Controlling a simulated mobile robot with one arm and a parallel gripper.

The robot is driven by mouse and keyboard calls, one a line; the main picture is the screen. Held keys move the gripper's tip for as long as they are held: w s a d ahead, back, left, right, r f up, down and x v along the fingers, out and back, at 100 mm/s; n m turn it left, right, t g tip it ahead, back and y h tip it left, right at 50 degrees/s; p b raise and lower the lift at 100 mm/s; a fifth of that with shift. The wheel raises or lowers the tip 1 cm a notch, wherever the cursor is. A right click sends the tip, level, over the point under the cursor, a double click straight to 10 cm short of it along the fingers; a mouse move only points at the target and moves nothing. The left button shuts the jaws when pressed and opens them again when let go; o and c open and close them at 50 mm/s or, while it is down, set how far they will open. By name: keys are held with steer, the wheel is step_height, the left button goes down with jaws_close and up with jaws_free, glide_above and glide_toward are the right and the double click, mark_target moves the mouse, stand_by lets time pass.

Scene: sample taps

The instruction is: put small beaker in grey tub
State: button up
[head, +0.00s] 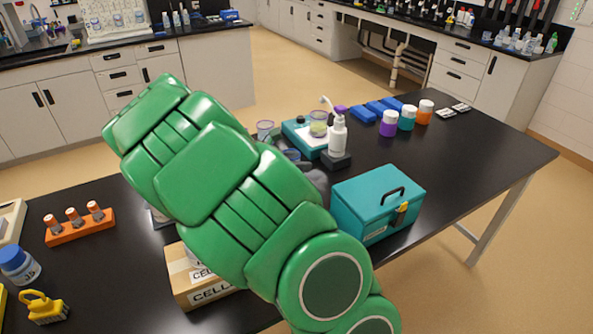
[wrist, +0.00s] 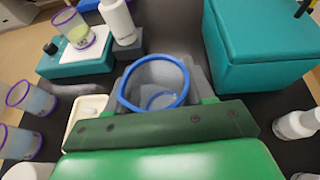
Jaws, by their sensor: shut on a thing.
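The small beaker (wrist: 156,78) is clear with a blue rim and stands out in the middle of the wrist view. My gripper (wrist: 158,88) is shut on it, with grey fingers at its sides. In the head view a bit of the blue-rimmed beaker (head: 291,154) shows just past my green arm, which hides much of the gripper. I cannot make out a grey tub in either view. Whether the beaker touches the bench is not clear.
A teal toolbox (head: 378,203) stands close to the right of my gripper. A teal scale (head: 305,137) bears a purple-rimmed beaker (head: 318,124), beside a white pump bottle (head: 337,136). More purple-rimmed beakers (wrist: 31,97) and a small white tray (wrist: 73,130) are at the left.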

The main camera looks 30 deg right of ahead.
steer(key=shift+w+f, duration=0.25)
steer(key=shift+f, duration=1.55)
steer(key=shift+f, duration=0.6)
steer(key=o, duration=1)
steer(key=shift+r, duration=0.65)
steer(key=v, duration=1.2)
